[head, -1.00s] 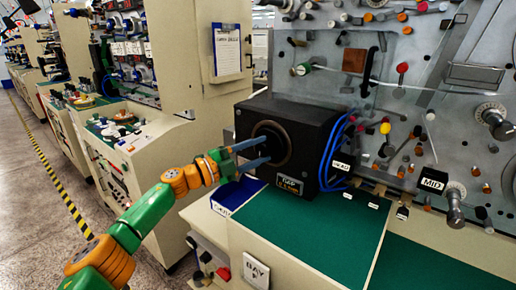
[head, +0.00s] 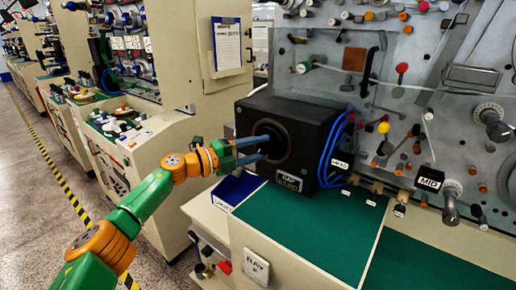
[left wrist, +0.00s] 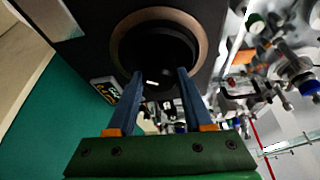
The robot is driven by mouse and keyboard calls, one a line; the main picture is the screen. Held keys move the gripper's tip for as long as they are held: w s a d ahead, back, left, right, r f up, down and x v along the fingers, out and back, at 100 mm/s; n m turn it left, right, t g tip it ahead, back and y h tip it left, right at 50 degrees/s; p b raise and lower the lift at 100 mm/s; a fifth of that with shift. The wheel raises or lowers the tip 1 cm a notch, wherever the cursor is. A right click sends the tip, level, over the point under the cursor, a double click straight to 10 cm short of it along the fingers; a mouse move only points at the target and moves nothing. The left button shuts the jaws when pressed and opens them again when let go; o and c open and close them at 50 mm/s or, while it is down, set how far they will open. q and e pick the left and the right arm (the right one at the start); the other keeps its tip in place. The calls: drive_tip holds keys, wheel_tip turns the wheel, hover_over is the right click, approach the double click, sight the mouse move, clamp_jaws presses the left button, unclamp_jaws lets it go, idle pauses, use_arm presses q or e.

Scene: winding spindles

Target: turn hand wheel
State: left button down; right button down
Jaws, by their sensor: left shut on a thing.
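The hand wheel (head: 287,148) is a dark round piece with a brownish rim on the front face of a black box (head: 314,112). In the left wrist view the wheel (left wrist: 154,42) is just beyond my fingertips, its centre in shadow. My left gripper (head: 267,148) reaches in from the left with its two blue-grey fingers at the wheel's middle. It also shows in the left wrist view (left wrist: 160,74), the fingers apart and shut on part of the wheel. The exact contact is too dark to make out. My right gripper is not in view.
Blue cables (head: 334,150) run down the box's right side. A grey panel (head: 452,100) with knobs and rollers rises to the right. The aisle floor (head: 40,185) is clear at left.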

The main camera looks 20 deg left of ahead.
use_arm(q)
drive_tip(key=shift+r, duration=0.15)
drive_tip(key=c, duration=0.6)
unclamp_jaws()
drive_tip(key=o, duration=0.3)
drive_tip(key=shift+w, duration=0.15)
drive_tip(key=b+v, duration=0.2)
drive_tip(key=v, duration=0.5)
